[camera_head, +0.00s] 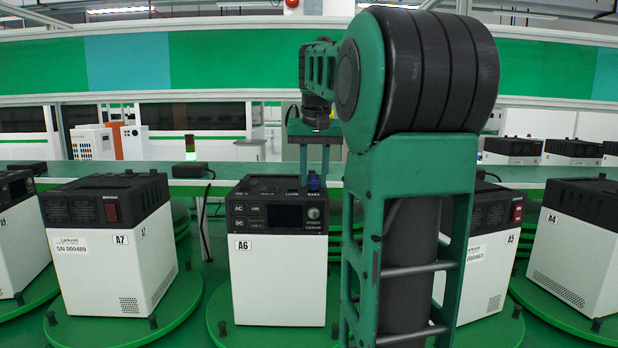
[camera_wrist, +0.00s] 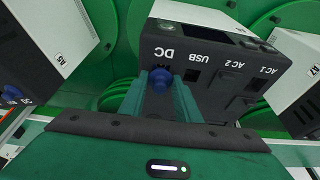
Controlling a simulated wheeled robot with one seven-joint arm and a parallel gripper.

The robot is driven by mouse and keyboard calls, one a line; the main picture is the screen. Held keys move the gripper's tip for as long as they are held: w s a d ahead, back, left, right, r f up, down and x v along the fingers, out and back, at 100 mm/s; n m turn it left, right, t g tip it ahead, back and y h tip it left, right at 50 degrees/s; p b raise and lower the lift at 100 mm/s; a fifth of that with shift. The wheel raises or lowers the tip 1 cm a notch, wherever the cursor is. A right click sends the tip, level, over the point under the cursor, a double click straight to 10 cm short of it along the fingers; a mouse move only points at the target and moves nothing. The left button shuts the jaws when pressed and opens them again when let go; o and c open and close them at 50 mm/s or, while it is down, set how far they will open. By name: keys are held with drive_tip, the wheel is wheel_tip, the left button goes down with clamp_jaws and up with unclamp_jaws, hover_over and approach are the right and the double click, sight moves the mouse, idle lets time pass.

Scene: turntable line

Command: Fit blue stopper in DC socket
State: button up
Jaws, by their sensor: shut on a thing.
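A blue stopper (camera_head: 313,183) is between the fingertips of my gripper (camera_head: 314,176), over the top right part of the unit marked A6 (camera_head: 278,285). In the wrist view my gripper (camera_wrist: 158,86) is shut on the blue stopper (camera_wrist: 158,79), which lies in front of the DC label (camera_wrist: 165,52). The DC socket itself is mostly hidden behind the stopper and fingers. I cannot tell whether the stopper touches or enters the socket. The USB socket (camera_wrist: 190,75) is open beside it.
Unit A7 (camera_head: 110,250) stands to the left, and units A5 (camera_head: 483,275) and A4 (camera_head: 575,240) to the right, on green turntable discs. Another blue stopper (camera_wrist: 12,93) is on the unit at the left of the wrist view. My arm hides part of A5.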

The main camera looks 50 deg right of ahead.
drive_tip(key=shift+f, duration=0.35)
drive_tip(key=shift+r, duration=0.1)
idle(0.4)
drive_tip(key=o, duration=1.1)
drive_tip(key=shift+c, duration=0.2)
drive_tip(key=shift+r, duration=0.1)
